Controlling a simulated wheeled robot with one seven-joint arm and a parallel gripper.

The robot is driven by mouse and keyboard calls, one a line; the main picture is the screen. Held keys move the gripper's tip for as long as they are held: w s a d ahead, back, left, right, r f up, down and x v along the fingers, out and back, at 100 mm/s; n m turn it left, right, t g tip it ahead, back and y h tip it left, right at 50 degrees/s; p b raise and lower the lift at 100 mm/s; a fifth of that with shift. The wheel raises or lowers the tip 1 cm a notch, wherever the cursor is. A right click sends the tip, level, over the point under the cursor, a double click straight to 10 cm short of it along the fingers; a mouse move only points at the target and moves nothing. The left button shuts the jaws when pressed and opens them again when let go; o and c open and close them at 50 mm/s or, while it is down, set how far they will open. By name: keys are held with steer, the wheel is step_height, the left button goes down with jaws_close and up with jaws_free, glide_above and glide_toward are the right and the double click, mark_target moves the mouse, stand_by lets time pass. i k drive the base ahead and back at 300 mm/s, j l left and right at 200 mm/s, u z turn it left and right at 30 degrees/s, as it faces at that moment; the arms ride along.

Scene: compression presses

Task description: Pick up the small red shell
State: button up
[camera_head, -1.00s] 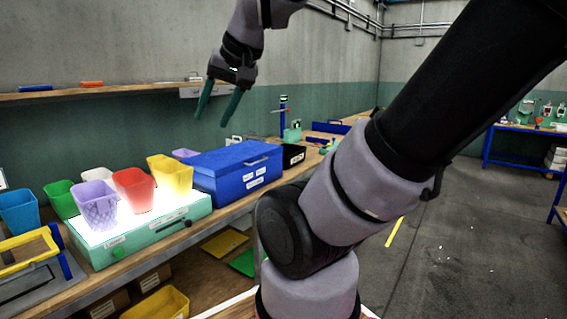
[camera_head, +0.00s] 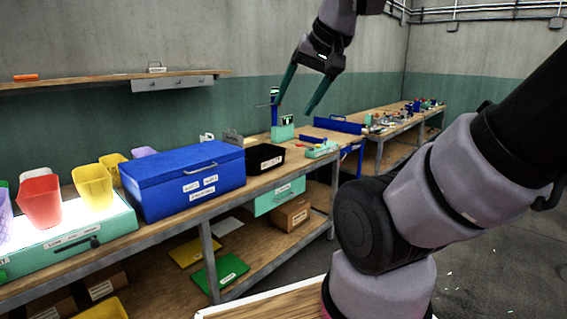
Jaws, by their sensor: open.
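A red tapered, open-topped shell (camera_head: 40,203) stands upright on the glowing top of a green light box (camera_head: 105,228) at the left. It is the only red shell I see, and I cannot judge its size against another red one. My gripper (camera_head: 294,108) hangs high above the bench, fingers pointing down, spread and empty. In the picture it is far to the right of the red shell, in front of the back wall and beyond the blue box.
Yellow shells (camera_head: 94,186) and a cut-off purple shell (camera_head: 5,222) stand near the red one. A large blue lidded box (camera_head: 183,180) stands right of the light box, then a black bin (camera_head: 264,158). A second bench (camera_head: 392,132) stretches back right.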

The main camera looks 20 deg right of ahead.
mark_target(39, 197)
steer(key=l, duration=0.5)
steer(key=i+l+z, duration=0.1)
steer(key=l, duration=0.4)
steer(key=k+j+u, duration=0.1)
steer(key=u, duration=1.4)
steer(key=i+j, duration=0.25)
steer(key=i+j+z, duration=0.15)
steer(key=j, duration=0.2)
steer(key=i+j, duration=0.25)
steer(key=i+j+z, duration=0.15)
steer(key=j, duration=0.25)
steer(key=i+j, duration=0.25)
steer(key=i+j+z, duration=0.15)
steer(key=j, duration=0.3)
steer(key=i+j, duration=0.25)
steer(key=i+j+z, duration=0.15)
steer(key=j, duration=0.35)
